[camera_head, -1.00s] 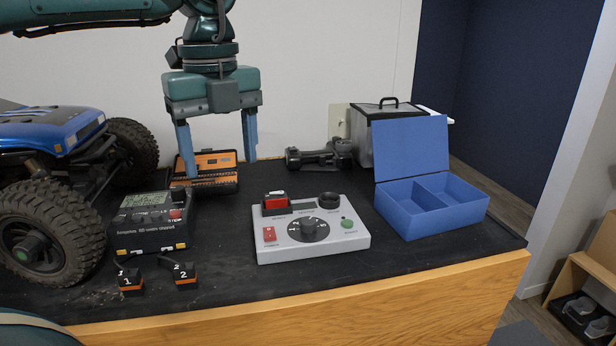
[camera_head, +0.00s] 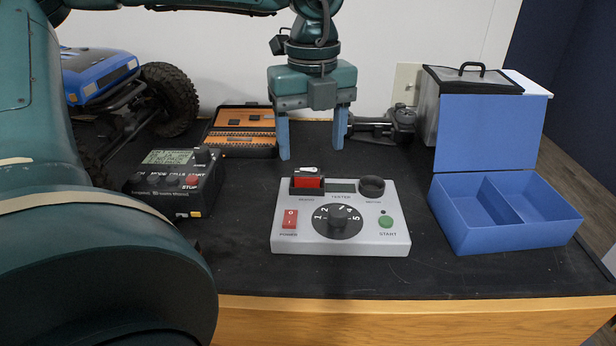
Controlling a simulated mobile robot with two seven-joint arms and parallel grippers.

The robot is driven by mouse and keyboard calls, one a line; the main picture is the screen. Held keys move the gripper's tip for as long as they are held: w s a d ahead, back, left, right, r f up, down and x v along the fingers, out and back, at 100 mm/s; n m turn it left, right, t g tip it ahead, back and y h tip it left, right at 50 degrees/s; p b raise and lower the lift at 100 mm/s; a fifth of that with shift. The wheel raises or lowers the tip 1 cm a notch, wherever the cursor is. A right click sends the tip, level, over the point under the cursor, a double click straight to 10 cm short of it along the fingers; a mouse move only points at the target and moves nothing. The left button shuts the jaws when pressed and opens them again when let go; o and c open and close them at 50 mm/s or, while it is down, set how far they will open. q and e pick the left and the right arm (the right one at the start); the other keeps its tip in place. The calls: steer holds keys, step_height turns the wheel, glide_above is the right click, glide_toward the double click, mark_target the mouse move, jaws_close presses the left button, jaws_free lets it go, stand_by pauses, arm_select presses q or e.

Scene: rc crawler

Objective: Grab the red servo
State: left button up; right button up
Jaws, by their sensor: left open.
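The red servo (camera_head: 307,183) sits in a black slot at the back left of the grey tester box (camera_head: 340,243). The tester has a red power switch, a numbered dial, a green start button and a black round socket. My left gripper (camera_head: 312,150) is open and empty, pointing down behind and above the servo, with its two blue fingers apart. It does not touch the servo. My right gripper is not in view.
An open blue two-compartment box (camera_head: 505,238) stands at the right. A charger (camera_head: 172,182), an orange bit case (camera_head: 240,133) and a blue RC crawler (camera_head: 100,75) are at the left. A power drill (camera_head: 385,125) and a lidded bin lie behind. My own large arm link covers the lower left.

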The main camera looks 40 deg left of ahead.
mark_target(309, 174)
arm_select(q)
steer(key=shift+w+a+f+p, duration=0.1)
steer(key=shift+f+p, duration=0.15)
steer(key=shift+f, duration=0.65)
steer(key=shift+s+a+f+p, duration=0.15)
steer(key=shift+f+p, duration=0.15)
steer(key=shift+f, duration=0.65)
steer(key=shift+w+a+f+p, duration=0.15)
steer(key=shift+f+p, duration=0.1)
steer(key=shift+f, duration=0.65)
steer(key=shift+c, duration=0.2)
